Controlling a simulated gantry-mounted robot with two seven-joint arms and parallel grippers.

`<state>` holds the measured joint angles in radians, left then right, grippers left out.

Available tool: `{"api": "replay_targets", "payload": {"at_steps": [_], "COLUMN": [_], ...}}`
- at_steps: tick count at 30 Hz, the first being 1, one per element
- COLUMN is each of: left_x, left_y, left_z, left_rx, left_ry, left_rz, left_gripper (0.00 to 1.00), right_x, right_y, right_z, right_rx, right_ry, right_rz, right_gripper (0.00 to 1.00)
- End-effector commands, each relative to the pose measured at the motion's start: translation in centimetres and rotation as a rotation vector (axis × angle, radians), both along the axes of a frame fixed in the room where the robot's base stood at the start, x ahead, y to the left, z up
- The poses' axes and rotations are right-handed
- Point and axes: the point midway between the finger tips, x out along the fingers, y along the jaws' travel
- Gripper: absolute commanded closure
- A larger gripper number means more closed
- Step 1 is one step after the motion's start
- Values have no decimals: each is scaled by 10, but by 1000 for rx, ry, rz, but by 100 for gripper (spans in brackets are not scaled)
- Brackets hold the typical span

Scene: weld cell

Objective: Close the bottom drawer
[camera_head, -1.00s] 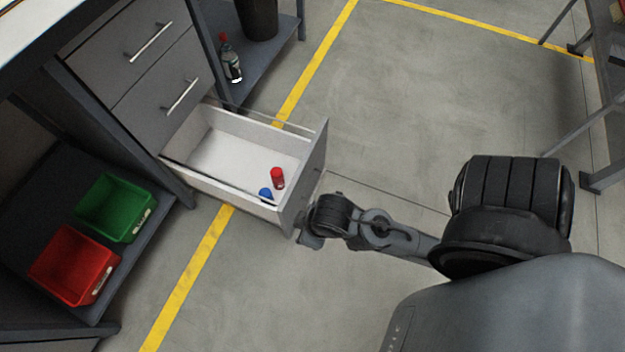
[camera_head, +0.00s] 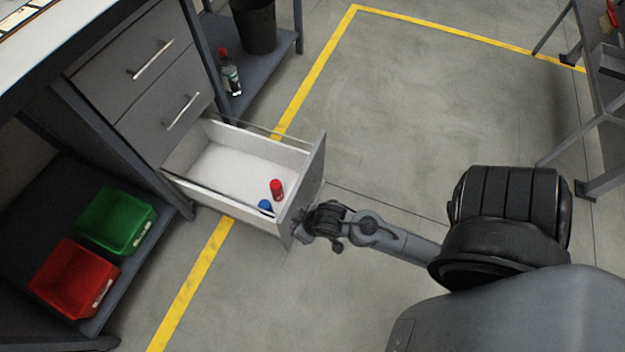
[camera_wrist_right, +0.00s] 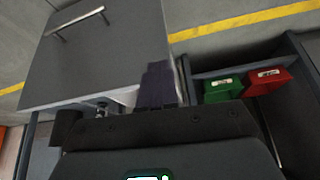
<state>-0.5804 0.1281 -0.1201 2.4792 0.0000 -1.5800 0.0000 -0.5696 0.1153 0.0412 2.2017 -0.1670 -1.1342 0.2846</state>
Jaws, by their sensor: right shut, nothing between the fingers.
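The bottom drawer (camera_head: 235,200) stands pulled out of the grey cabinet in the head view. A red can-like item (camera_head: 276,188) and a blue one (camera_head: 265,206) are inside it near its front. My right gripper (camera_head: 298,228) is at the outer face of the drawer front, toward its near end. Contact is too small to tell there. In the right wrist view the shut fingers (camera_wrist_right: 158,84) overlap the edge of the drawer front (camera_wrist_right: 105,60), with its bar handle (camera_wrist_right: 76,22) farther off. My left gripper is out of view.
Two closed drawers (camera_head: 150,85) sit above the open one. A green bin (camera_head: 117,222) and a red bin (camera_head: 75,280) are on a low shelf at left. A bottle (camera_head: 230,72) and a dark bucket (camera_head: 255,25) stand behind. The floor beyond the drawer is clear.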

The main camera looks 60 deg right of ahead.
Motion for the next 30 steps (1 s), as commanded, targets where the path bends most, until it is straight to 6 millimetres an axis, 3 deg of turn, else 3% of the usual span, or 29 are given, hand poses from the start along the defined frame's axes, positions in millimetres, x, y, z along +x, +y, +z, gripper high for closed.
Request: {"api": "replay_targets", "payload": {"at_steps": [1, 6, 12, 18, 24, 30], "left_x": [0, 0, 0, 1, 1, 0], "left_y": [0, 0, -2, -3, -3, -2], "left_z": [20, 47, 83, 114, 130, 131], "left_rx": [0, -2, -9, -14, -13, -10], "left_ry": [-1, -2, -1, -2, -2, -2], "left_rz": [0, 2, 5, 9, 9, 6], "left_gripper": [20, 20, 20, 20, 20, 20], "right_x": [4, 9, -14, -57, -90, -99], "right_y": [-15, -53, -97, -136, -159, -168], "right_z": [-3, -32, -48, -39, -21, -16], "right_rx": [27, 186, 481, 852, 1115, 1218], "right_ry": [-28, -152, -287, -429, -538, -587], "right_rz": [-49, -203, -427, -686, -860, -921], "right_gripper": [100, 100, 100, 100, 100, 100]}}
